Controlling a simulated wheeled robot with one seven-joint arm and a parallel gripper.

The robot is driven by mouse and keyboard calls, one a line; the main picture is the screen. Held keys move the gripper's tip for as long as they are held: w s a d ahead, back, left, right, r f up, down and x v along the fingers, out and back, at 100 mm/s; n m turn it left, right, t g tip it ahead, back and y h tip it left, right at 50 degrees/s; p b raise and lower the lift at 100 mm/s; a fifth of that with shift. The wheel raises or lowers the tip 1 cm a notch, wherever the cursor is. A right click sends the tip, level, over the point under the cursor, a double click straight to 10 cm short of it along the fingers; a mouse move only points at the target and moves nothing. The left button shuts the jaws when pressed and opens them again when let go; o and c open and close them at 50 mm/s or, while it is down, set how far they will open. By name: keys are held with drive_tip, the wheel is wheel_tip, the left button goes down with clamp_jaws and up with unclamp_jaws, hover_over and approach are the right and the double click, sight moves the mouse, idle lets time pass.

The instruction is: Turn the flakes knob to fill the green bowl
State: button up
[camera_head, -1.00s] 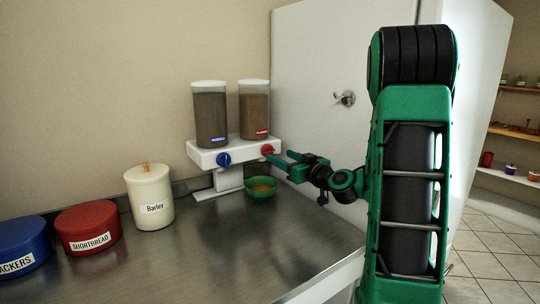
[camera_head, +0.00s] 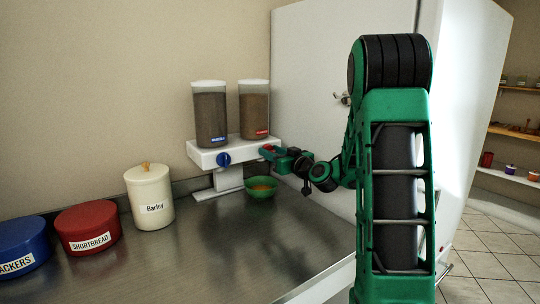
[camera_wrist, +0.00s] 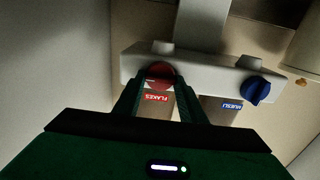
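The flakes knob is the red knob (camera_wrist: 160,74) at the right end of the white dispenser base, above the red FLAKES label in the wrist view. My gripper (camera_head: 268,151) is at this knob and mostly covers it in the head view. In the wrist view my gripper's fingers (camera_wrist: 160,84) stand one on each side of the knob, open, with little gap; contact is hard to tell. The flakes container (camera_head: 254,108) holds brown contents.
The blue muesli knob (camera_head: 223,160) sits left of the flakes knob, under the muesli container (camera_head: 211,118). A barley jar (camera_head: 150,199), a red shortbread tin (camera_head: 88,228) and a blue crackers tin (camera_head: 20,247) stand at the left. The counter's front (camera_head: 225,255) is clear.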

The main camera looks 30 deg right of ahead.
drive_tip(key=shift+m, duration=0.4)
drive_tip(key=shift+d+f+m, duration=0.1)
drive_tip(key=shift+m, duration=2.7)
drive_tip(key=shift+d+f+m, duration=0.1)
drive_tip(key=shift+f+m, duration=0.05)
drive_tip(key=shift+m, duration=2.65)
drive_tip(key=shift+d+f+m, duration=0.1)
drive_tip(key=shift+m, duration=2.7)
drive_tip(key=o, duration=1)
drive_tip(key=shift+s, duration=0.1)
